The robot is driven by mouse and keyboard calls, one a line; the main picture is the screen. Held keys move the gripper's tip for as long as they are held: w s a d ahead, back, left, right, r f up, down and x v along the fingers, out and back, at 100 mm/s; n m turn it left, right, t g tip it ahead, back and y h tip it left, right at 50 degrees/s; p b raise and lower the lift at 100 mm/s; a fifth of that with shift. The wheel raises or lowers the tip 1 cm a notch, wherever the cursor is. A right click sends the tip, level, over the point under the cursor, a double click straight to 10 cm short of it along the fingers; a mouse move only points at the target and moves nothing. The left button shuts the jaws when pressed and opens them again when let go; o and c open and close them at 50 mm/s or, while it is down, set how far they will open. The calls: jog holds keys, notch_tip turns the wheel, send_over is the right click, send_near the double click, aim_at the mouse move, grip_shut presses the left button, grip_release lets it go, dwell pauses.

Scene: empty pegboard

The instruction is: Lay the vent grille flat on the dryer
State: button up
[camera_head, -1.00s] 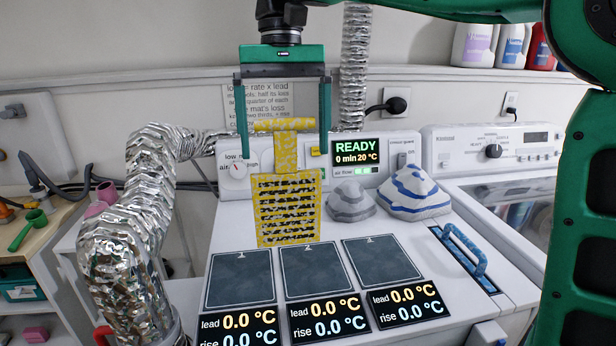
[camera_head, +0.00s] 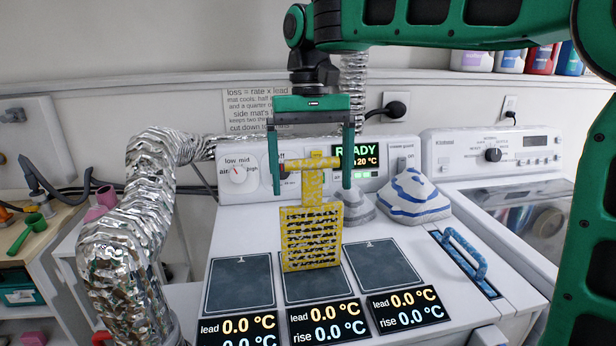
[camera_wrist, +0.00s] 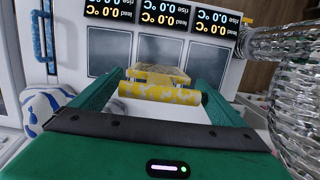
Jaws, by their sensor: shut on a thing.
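The vent grille (camera_head: 312,238) is a yellow and grey mottled slatted plate with a stem and a crossbar handle. It hangs upright over the dryer (camera_head: 245,222), its lower edge in front of the middle dark mat; whether that edge touches is unclear. My gripper (camera_head: 313,185) is above it, with its two fingers at either end of the crossbar, shut on the grille. In the wrist view the yellow crossbar (camera_wrist: 160,93) spans between the fingers, and the slatted plate is foreshortened beyond it.
Three dark mats, left (camera_head: 240,283), middle (camera_head: 300,290) and right (camera_head: 384,266), lie on the dryer top above temperature displays. Grey and blue-striped cloth piles (camera_head: 412,196) sit behind right. A blue handle (camera_head: 465,250) is at right. A foil duct (camera_head: 125,240) stands at left.

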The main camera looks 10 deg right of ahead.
jog(key=o, duration=0.9)
jog(key=shift+w+r, duration=0.2)
jog(key=shift+r, duration=1.7)
jog(key=shift+w+r, duration=0.2)
jog(key=shift+r, duration=1.65)
